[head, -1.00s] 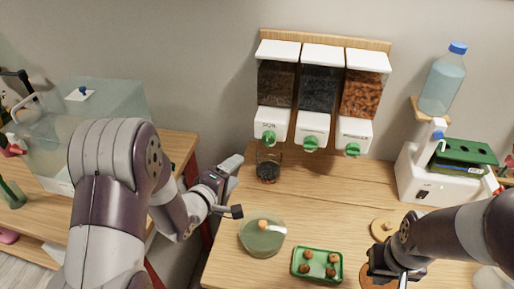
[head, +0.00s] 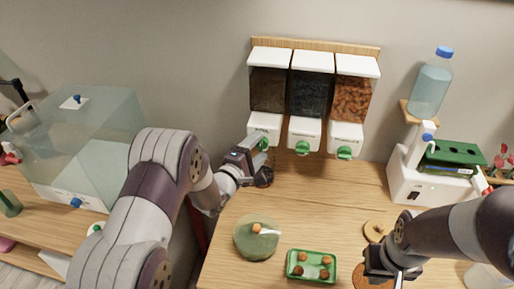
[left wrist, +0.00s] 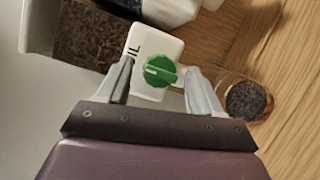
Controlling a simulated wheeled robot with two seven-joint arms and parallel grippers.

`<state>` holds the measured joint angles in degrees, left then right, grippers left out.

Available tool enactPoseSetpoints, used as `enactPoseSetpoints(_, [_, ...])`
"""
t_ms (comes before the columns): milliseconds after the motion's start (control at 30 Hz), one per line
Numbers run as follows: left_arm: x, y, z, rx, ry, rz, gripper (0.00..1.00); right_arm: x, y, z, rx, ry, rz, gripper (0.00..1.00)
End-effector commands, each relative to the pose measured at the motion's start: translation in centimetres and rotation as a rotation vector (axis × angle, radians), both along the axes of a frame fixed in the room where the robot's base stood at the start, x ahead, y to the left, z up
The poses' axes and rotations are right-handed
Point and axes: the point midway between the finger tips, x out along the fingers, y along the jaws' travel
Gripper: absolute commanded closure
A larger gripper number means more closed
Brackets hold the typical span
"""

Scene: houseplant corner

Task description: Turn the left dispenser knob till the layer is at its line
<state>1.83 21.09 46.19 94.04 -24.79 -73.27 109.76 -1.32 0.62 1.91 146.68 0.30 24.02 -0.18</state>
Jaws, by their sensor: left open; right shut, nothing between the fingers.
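The left dispenser (head: 268,93) holds brown soil-like grains and has a white front with a green knob (head: 262,143). In the left wrist view the green knob (left wrist: 160,71) sits between the two fingers of my open left gripper (left wrist: 160,68), with no clear grip on it. In the head view my left gripper (head: 258,146) is at that knob. A glass (left wrist: 246,102) with a dark layer stands below; in the head view it (head: 264,178) is largely behind my gripper. No line on it can be made out. My right gripper (head: 398,277) is shut and empty, low at the right.
The middle dispenser (head: 309,94) holds dark grains; the right one (head: 352,100) holds orange-brown chips. On the table are a round green-tinted dish (head: 256,243) and a green tray (head: 311,276) with several small balls. A white machine (head: 412,182) with a bottle (head: 430,85) stands right.

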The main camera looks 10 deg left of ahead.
Motion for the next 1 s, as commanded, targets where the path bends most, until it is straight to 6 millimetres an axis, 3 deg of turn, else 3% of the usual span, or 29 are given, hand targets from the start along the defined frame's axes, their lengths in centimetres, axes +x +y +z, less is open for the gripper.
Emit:
enactPoseSetpoints(133, [0.0, 0.0, 0.0, 0.0, 0.0, 0.0, 0.38, 0.0, 0.0, 0.0, 0.0, 0.0, 0.0, 1.0])
enactPoseSetpoints(300, [0.0, 0.0, 0.0, 0.0, 0.0, 0.0, 0.88, 0.0, 0.0, 0.0, 0.0, 0.0, 0.0, 1.0])
enactPoseSetpoints(667, [0.0, 0.0, 0.2, 0.05, 0.0, 0.0, 0.88, 0.0, 0.0, 0.3, 0.0, 0.0, 0.0, 1.0])
enactPoseSetpoints(1000, [0.0, 0.0, 0.4, 0.3, 0.001, 0.0, 0.88, 0.0, 0.0, 1.3, 0.0, 0.0, 0.0, 1.0])
